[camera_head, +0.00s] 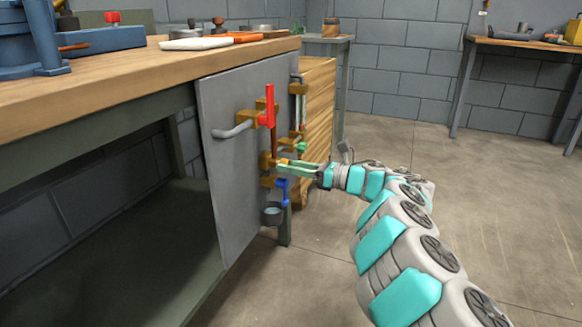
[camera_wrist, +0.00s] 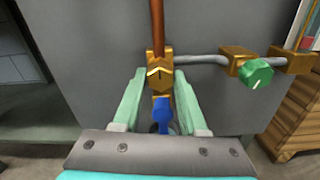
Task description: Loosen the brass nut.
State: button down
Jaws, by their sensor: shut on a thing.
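The brass nut (camera_wrist: 160,74) is a faceted gold-coloured piece at the lower end of a vertical copper pipe (camera_wrist: 157,25), in front of a grey panel. My gripper (camera_wrist: 158,84) has its two pale green fingers on either side of the nut, shut on it. In the head view my gripper (camera_head: 279,167) reaches in from the right to the brass fittings on the panel, and its fingers partly hide the nut. A blue part (camera_wrist: 161,113) sits just below the nut, between the fingers; it also shows in the head view (camera_head: 283,187).
A red handle (camera_head: 270,105) is above my gripper on the panel (camera_head: 232,165). A green knob (camera_wrist: 257,73) on a brass fitting is to the right. A small grey cup (camera_head: 273,214) is below. The workbench (camera_head: 120,75) holds tools. Open floor lies right.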

jog(key=shift+f, duration=0.1)
jog(key=shift+c, duration=2.2)
grip_release()
jog(key=v, duration=0.8)
jog(key=shift+w, duration=0.1)
